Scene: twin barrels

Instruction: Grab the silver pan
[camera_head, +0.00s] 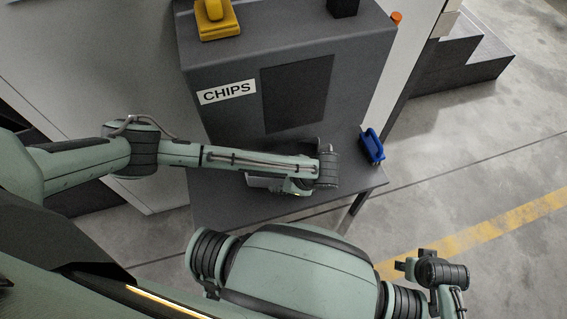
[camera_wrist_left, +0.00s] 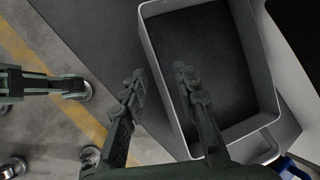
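The silver pan (camera_wrist_left: 148,45) is a deep rectangular container with a pale rim and dark inside, seen in the left wrist view. In the head view only a light sliver of the pan (camera_head: 259,183) shows beneath my left arm. My left gripper (camera_wrist_left: 158,77) is open at the pan's long left wall. One finger appears over the inside and the other outside the wall. I cannot tell whether either finger touches it. In the head view the fingers are hidden by my wrist. My right arm is at the lower right; its gripper fingers are not visible.
The pan rests on the grey shelf (camera_head: 225,208) of a machine with a CHIPS sign (camera_head: 227,92). A blue object (camera_head: 371,146) is at the shelf's right edge. A yellow object (camera_head: 217,20) stands on top. Open floor lies to the right.

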